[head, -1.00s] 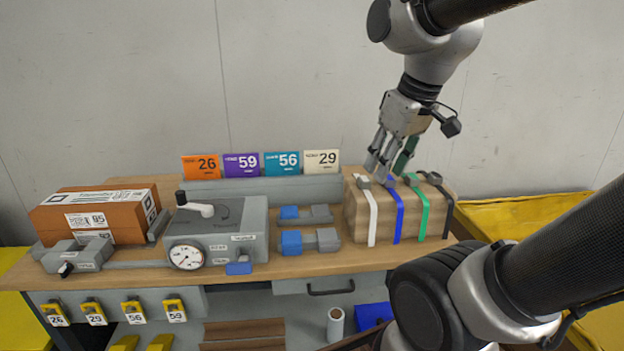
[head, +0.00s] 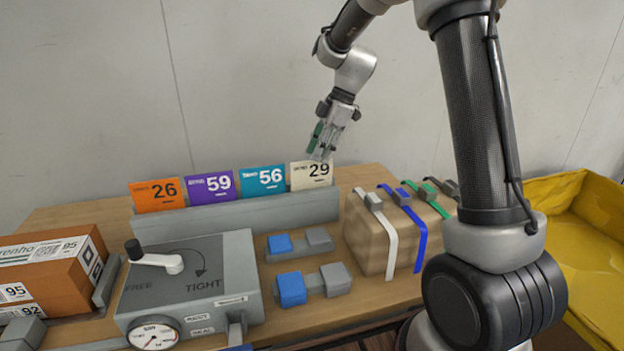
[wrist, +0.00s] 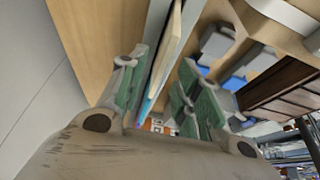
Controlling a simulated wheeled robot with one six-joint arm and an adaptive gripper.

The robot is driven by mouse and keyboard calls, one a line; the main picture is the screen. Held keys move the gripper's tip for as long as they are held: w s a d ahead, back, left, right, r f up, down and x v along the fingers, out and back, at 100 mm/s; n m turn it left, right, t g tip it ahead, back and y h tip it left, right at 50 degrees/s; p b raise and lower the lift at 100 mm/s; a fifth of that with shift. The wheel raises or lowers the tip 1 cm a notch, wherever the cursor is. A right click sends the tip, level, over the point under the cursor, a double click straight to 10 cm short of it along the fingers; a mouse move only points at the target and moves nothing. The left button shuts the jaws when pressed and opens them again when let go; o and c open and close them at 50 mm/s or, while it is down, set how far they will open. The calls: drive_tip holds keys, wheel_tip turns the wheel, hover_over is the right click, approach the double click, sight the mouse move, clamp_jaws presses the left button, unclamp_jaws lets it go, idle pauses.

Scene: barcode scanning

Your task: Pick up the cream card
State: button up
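The cream card (head: 312,174), marked 29, stands upright at the right end of a grey rack (head: 245,214). My gripper (head: 322,153) is just above the card's upper right part and overlaps its top edge in the head view. In the wrist view, the green-padded fingers of my gripper (wrist: 165,95) are apart. The cream card (wrist: 173,45) shows edge-on as a thin pale strip running between them. A gap shows between the strip and the right finger; I cannot tell whether the left finger touches it.
Orange (head: 156,194), purple (head: 210,186) and teal (head: 262,180) cards stand left of the cream one. A grey crank device (head: 190,280) and blue-and-grey clamps (head: 292,289) are in front.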

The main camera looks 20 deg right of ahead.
sight(311, 170)
drive_tip(key=x, duration=0.6)
drive_tip(key=shift+s+a, duration=0.1)
drive_tip(key=shift+f, duration=0.15)
idle(0.4)
clamp_jaws()
